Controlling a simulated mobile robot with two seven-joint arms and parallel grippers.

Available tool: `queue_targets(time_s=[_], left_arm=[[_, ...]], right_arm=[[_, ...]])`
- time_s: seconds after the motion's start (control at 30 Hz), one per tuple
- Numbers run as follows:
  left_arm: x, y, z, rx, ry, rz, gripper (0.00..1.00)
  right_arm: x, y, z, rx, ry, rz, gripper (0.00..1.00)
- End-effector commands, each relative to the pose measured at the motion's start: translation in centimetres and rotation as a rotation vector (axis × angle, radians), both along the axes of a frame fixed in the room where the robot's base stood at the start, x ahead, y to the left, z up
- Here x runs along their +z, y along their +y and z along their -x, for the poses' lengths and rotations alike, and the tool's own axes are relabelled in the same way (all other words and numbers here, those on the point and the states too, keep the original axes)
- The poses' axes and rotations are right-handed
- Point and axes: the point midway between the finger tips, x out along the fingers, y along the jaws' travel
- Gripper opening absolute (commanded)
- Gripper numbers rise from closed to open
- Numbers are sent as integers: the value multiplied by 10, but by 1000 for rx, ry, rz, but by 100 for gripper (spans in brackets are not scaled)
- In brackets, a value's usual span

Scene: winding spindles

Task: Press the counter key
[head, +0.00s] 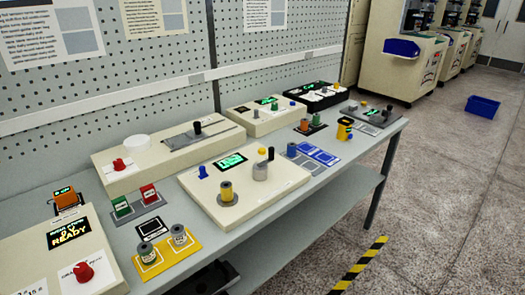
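A beige winding console (222,216) stands in the middle of the bench. Neither of my grippers shows in the head view.
Two spools sit on a yellow mat (179,248). A READY-display console (36,262) is at front left. Further consoles stand behind, against the pegboard (150,75). Open floor lies right.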

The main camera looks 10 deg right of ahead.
Motion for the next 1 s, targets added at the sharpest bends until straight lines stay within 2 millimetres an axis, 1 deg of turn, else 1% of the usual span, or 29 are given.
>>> queue_targets(time_s=[0.03,0.07,0.7,1.0], left_arm=[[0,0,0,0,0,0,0],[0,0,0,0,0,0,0],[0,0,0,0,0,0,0],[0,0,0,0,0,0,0]], right_arm=[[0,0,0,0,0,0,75],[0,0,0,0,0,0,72],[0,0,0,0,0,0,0],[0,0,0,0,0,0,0]])
